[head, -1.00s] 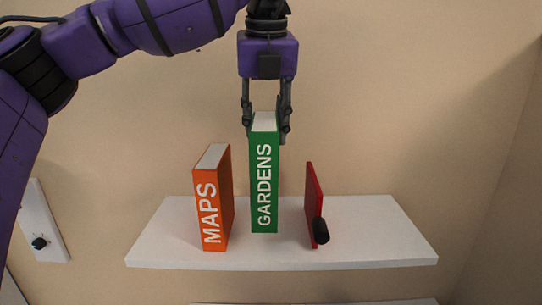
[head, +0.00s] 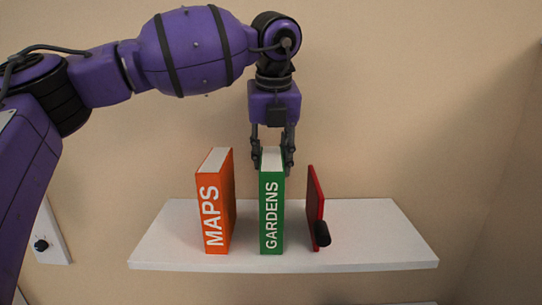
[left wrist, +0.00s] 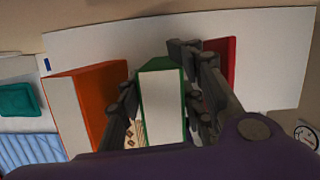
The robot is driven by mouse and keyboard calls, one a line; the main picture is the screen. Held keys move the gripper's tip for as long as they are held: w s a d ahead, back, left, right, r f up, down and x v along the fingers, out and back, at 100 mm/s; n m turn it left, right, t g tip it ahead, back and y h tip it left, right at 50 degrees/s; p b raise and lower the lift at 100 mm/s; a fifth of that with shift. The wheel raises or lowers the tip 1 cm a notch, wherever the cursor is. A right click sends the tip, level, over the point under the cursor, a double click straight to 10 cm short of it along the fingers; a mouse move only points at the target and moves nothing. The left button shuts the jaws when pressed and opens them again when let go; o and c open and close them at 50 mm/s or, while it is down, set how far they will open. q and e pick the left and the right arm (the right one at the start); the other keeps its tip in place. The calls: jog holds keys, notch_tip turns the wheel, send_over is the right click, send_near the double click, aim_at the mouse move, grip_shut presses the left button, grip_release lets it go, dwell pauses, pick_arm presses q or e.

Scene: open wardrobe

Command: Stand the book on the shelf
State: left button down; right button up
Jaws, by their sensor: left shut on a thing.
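The green GARDENS book (head: 271,215) is upright on the white shelf (head: 370,235), between the orange MAPS book and a red panel. Its lower edge looks level with the base of the orange book; whether it bears on the shelf I cannot tell for sure. My left gripper (head: 272,165) comes from above and is shut on its top part, one finger on each side. In the left wrist view the green book (left wrist: 162,105) sits between the fingers (left wrist: 160,95). My right gripper is not in view.
The orange MAPS book (head: 215,205) stands upright on the left, with a gap to the green book. A red panel (head: 315,205) with a black knob (head: 321,233) stands on the right. The shelf's right end is bare. Folded cloth (left wrist: 14,99) shows lower down.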

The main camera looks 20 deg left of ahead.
pick_arm(q)
jog(key=shift+f, duration=0.1)
jog(key=c, duration=1.2)
grip_release()
jog(key=shift+o, duration=0.2)
jog(key=v, duration=1.2)
